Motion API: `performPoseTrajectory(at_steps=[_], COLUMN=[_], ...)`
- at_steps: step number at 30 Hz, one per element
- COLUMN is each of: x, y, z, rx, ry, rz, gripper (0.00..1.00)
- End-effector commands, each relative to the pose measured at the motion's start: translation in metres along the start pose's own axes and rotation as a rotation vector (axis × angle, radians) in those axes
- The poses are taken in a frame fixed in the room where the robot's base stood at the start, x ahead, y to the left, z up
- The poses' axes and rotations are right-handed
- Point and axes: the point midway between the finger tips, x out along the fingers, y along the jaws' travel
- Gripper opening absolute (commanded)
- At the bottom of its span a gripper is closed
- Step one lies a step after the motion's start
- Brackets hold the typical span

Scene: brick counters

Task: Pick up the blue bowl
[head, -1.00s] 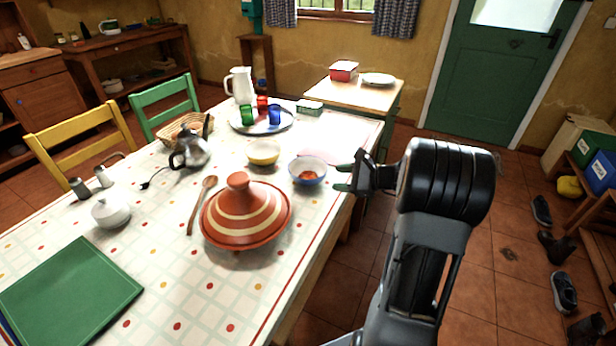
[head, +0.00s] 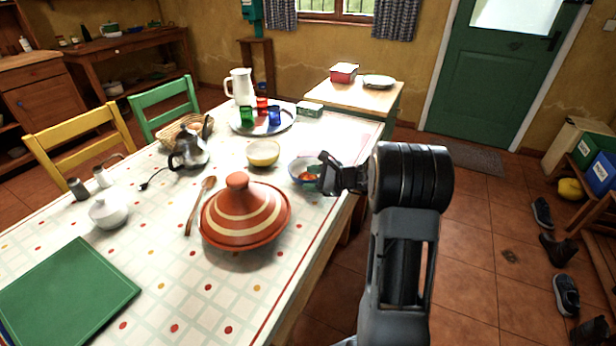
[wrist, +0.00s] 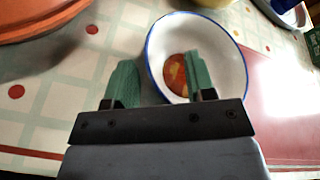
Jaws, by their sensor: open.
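The blue bowl (head: 297,168) stands on the table to the right of the tagine; its outside is blue, its inside white with an orange-red patch at the bottom. In the wrist view the bowl (wrist: 222,42) shows from above with a blue rim. My gripper (head: 316,170) is open at the bowl's right side in the head view. In the wrist view my gripper (wrist: 158,75) has one green finger outside the bowl's left rim and the other over its inside, with the near-left rim between them. I cannot tell whether either finger touches the bowl.
A terracotta tagine (head: 245,212) stands close to the bowl, also at the top left of the wrist view. A yellow bowl (head: 262,153) is just behind. A tray (head: 285,122) with coloured cups and a white jug (head: 240,88) stand farther back.

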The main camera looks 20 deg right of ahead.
Motion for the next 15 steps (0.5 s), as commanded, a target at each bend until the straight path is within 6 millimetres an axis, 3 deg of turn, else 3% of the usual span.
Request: performPoseTrajectory(at_steps=[5,15], x=[-0.0001,-0.0001], y=[-0.0002,0.0002], z=[0.0,-0.0003], rx=[0.0,0.0], ry=[0.0,0.001], rz=[0.0,0.001], gripper=[0.5,0.18])
